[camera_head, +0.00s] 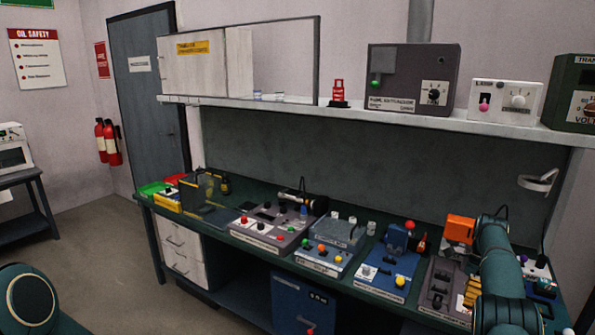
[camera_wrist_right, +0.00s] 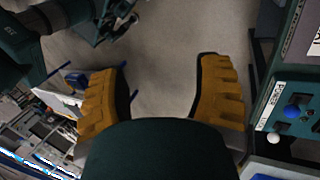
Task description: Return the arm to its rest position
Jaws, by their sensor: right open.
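My right arm (camera_head: 497,262) comes in at the lower right of the head view, over the right end of the workbench. The ridged yellow fingers of my right gripper (camera_head: 473,293) show beside it, in front of the panels. In the right wrist view both orange-yellow fingers of the right gripper (camera_wrist_right: 162,75) are spread wide, with only grey floor between them. It holds nothing. A rounded part of my left arm (camera_head: 30,298) shows at the bottom left of the head view; my left gripper is out of view.
The green workbench (camera_head: 222,222) carries several panels with buttons, a blue unit (camera_head: 395,270), and an orange box (camera_head: 460,228) close to my right arm. A shelf (camera_head: 375,116) with devices runs above. Floor at left is clear. A panel edge (camera_wrist_right: 292,110) lies right of the fingers.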

